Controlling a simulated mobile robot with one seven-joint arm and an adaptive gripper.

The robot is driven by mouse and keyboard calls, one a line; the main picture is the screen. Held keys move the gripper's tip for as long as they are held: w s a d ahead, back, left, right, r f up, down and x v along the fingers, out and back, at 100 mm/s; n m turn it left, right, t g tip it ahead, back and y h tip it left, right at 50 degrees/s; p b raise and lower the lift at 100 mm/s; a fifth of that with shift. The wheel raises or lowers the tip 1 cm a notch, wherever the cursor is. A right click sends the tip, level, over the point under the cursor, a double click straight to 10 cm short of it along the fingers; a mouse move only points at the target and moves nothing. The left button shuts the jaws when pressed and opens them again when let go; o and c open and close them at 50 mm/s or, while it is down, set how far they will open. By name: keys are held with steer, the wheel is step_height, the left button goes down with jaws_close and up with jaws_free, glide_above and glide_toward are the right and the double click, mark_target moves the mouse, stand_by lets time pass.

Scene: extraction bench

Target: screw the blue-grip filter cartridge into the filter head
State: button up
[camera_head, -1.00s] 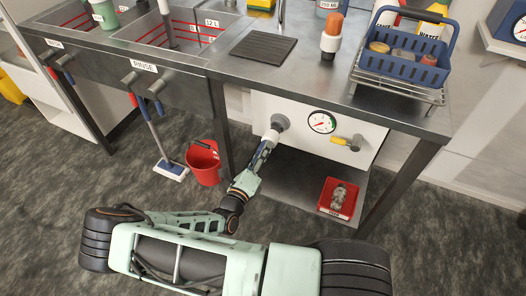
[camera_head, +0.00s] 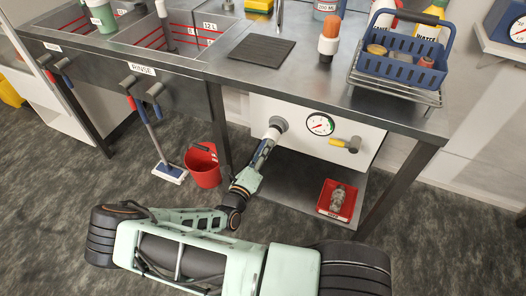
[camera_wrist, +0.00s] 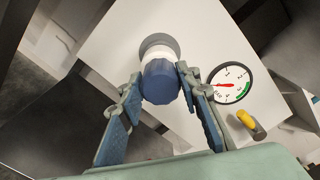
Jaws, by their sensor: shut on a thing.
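The filter cartridge has a blue faceted grip (camera_wrist: 161,83) and a white body (camera_head: 272,134). In the head view its white end meets the round grey filter head (camera_head: 279,124) on the white panel under the bench. In the wrist view the filter head (camera_wrist: 159,44) is straight behind the cartridge, with a white band between it and the grip. The cartridge looks in line with the head; how deep it sits is hidden. My gripper (camera_wrist: 160,76) is shut on the blue grip, one finger on each side. It also shows in the head view (camera_head: 264,150).
A pressure gauge (camera_head: 320,124) and a yellow-handled valve (camera_head: 345,143) are on the panel, right of the filter head. A red tray (camera_head: 337,200) with a clear object sits on the shelf below. A red bucket (camera_head: 203,166) stands on the floor to the left.

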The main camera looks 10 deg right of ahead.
steer(key=shift+x, duration=0.8)
steer(key=shift+d+r+m+p, duration=0.1)
steer(key=shift+r+m+p, duration=0.05)
steer(key=shift+m+p, duration=0.4)
steer(key=m+p, duration=0.1)
steer(key=m, duration=0.2)
steer(key=shift+m, duration=0.25)
steer(key=m+p, duration=0.2)
steer(key=m, duration=0.2)
steer(key=shift+m, duration=0.3)
steer(key=o, duration=1.3)
steer(key=shift+o, duration=0.2)
steer(key=shift+f, duration=0.2)
steer(key=v, duration=1.2)
